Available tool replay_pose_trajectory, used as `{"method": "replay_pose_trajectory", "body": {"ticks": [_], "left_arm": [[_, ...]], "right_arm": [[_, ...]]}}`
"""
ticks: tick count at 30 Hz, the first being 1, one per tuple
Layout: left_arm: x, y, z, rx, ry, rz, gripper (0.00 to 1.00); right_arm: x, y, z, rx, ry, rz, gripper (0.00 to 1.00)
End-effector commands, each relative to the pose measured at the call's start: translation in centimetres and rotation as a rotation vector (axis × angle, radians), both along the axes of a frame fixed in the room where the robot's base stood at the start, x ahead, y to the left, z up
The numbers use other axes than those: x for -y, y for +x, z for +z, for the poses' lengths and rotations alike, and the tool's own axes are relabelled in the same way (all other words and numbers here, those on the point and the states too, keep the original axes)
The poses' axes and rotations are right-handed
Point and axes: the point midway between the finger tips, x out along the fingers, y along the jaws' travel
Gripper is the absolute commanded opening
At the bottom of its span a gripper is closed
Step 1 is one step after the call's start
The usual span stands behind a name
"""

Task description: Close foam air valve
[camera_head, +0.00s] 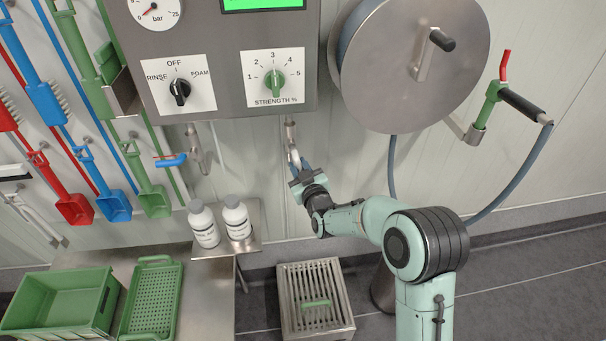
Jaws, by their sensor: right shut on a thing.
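Below the steel control panel (235,60), a metal pipe with a valve (291,135) comes down, and I take it as the foam air valve; I see no label on it. Its lever looks blue and points downward, mostly hidden by my right gripper (297,168). My right gripper is shut on this lever, its jaws just under the valve body. A second valve (196,148) hangs to the left, with a blue lever (170,160) lying roughly level. My left gripper is not in view.
The panel has a black selector (180,91) at OFF and a green strength knob (273,85). A hose reel (410,60) is at upper right. Two white bottles (237,218) stand on a small shelf. Green crates (60,305) and a floor drain (316,300) lie below.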

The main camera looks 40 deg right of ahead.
Motion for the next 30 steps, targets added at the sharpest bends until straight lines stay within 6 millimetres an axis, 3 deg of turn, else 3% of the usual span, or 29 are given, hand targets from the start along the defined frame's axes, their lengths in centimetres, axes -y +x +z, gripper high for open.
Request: {"method": "replay_pose_trajectory", "body": {"ticks": [17, 30], "left_arm": [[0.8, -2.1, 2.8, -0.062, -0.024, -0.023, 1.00], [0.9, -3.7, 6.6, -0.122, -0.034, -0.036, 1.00]], "right_arm": [[2.5, -0.8, 2.2, -0.263, -0.480, -0.001, 0.00], [3.7, -1.4, 4.7, -0.461, -0.840, 0.000, 0.00]]}}
